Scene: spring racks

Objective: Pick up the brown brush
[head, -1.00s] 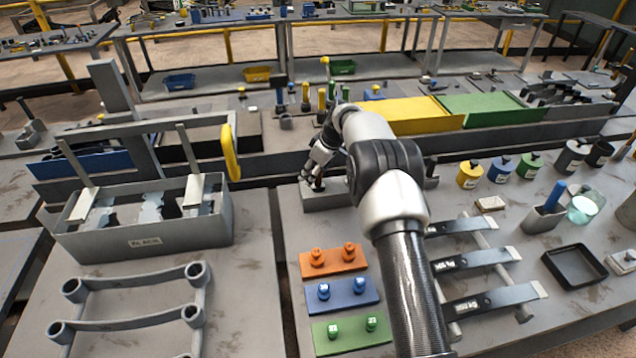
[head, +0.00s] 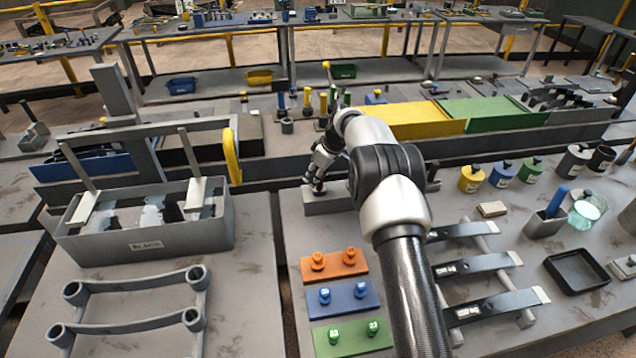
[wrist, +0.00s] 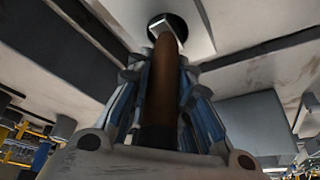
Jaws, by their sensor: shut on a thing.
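The brown brush (wrist: 160,85) stands between the fingers of my gripper (wrist: 160,95) in the wrist view. My gripper is shut on its brown shaft. The brush's far end points at a round dark opening (wrist: 167,28) in a light grey block. I cannot tell from the wrist view whether that end is inside the opening or just clear of it. In the head view my gripper (head: 318,178) is at the grey block (head: 325,203) behind the coloured plates. The brush is mostly hidden there by my gripper and arm.
Orange (head: 334,264), blue (head: 342,298) and green (head: 352,334) plates with knobs lie in front of the block. A grey bin marked BLACK (head: 146,244) stands at left. Flat strips (head: 478,266) and several small pots (head: 472,178) are at right.

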